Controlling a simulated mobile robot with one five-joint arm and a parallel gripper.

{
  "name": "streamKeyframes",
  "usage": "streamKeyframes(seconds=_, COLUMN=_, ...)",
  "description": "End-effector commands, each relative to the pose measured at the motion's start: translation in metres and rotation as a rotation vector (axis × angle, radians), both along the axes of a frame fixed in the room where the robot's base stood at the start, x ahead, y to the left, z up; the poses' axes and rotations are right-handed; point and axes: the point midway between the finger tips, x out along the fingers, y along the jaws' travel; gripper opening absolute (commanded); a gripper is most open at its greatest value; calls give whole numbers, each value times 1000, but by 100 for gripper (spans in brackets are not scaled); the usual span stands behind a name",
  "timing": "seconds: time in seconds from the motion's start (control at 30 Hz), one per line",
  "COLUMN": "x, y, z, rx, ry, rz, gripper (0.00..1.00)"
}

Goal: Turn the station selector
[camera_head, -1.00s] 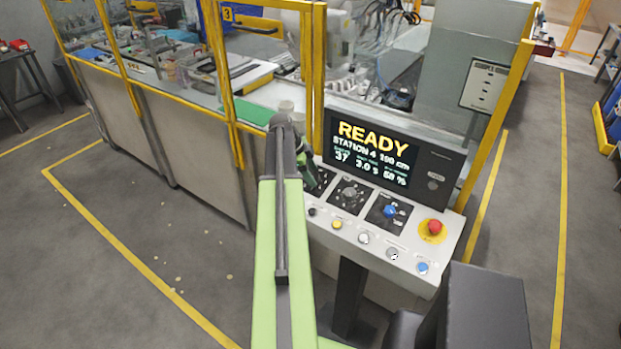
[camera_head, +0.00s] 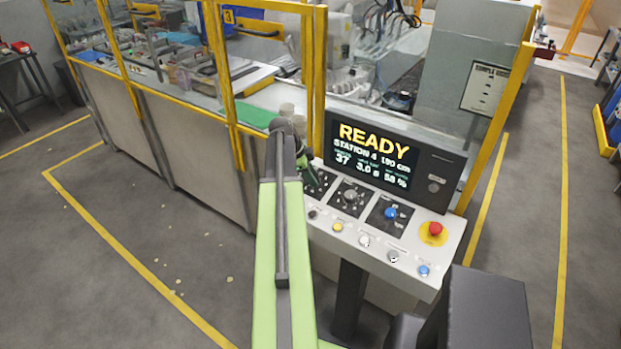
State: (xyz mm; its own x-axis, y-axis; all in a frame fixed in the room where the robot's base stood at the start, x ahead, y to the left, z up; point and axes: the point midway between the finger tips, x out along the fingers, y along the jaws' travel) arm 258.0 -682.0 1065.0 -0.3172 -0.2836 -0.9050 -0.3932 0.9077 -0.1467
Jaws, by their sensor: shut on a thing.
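The control panel (camera_head: 395,232) stands in front of the glazed cell. Its screen (camera_head: 374,156) reads READY, STATION 4 and 190 cm. My gripper (camera_head: 310,176) is over the leftmost dial plate (camera_head: 323,184), mostly hidden behind my arm. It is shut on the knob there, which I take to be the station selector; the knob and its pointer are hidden. A grey knob (camera_head: 350,196) on a black plate sits in the middle, and a blue knob (camera_head: 390,213) sits to its right. The dial labels are too small to read.
A red emergency stop (camera_head: 435,229) on a yellow ring is at the panel's right. A row of small buttons (camera_head: 364,241) lines the front edge. A yellow post (camera_head: 318,80) rises behind my gripper. Open floor (camera_head: 130,240) lies to the left.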

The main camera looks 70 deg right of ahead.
Motion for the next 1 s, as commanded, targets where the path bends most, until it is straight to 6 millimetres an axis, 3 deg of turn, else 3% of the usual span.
streamKeyframes(seconds=1.0, x=-2, y=-1, z=1, rx=52, ry=236, rz=903, gripper=0)
